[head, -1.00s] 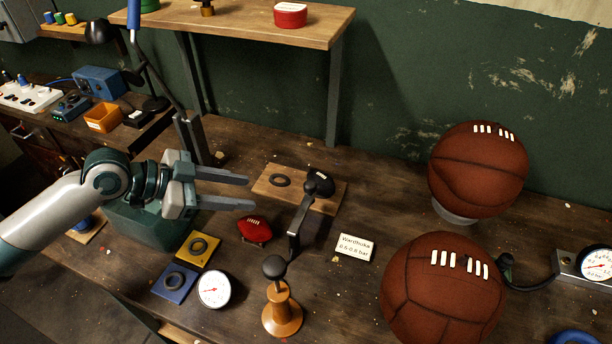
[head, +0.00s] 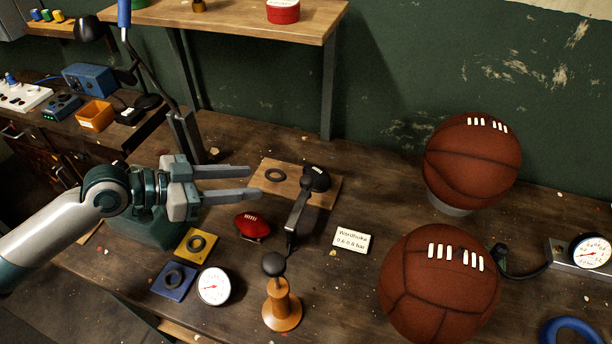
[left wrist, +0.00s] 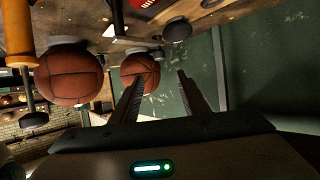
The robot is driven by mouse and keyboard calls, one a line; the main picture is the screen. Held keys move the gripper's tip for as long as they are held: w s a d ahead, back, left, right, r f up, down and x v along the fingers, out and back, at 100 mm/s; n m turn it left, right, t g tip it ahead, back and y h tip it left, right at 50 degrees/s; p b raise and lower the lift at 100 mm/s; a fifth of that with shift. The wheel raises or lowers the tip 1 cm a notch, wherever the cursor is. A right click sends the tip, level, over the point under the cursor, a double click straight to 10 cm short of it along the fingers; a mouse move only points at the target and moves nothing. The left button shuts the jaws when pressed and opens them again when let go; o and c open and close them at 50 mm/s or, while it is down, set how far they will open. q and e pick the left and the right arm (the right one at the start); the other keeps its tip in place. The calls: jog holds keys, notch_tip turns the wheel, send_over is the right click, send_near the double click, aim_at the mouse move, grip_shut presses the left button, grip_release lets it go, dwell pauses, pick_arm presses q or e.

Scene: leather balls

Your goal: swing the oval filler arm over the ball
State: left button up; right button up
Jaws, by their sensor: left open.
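The filler arm (head: 299,210) is a dark lever on the bench with a black oval head (head: 315,179) over a wooden board. A dark rounded head (left wrist: 177,31) shows beyond my fingers in the left wrist view. A small red oval ball (head: 252,225) with white laces lies left of the arm. Two large brown laced balls stand to the right, one at the back (head: 473,160) and one in front (head: 440,285). My left gripper (head: 254,181) is open and empty, its fingers pointing right, left of the oval head and apart from it. My right gripper is not in view.
An orange stand with a black knob (head: 281,308) is in front of the arm. A gauge (head: 213,286), a yellow plate (head: 196,246) and a blue plate (head: 173,281) lie below my gripper. A white label card (head: 351,239) lies right of the arm. A shelf (head: 230,22) is behind.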

aim_at(305, 179)
pick_arm(q)
jog(key=p+x, duration=0.5)
jog(key=x, duration=0.9)
jog(key=shift+w+d, duration=0.25)
jog(key=shift+d, duration=0.1)
jog(key=shift+w+d+f, duration=0.25)
jog(key=shift+d, duration=0.2)
grip_shut()
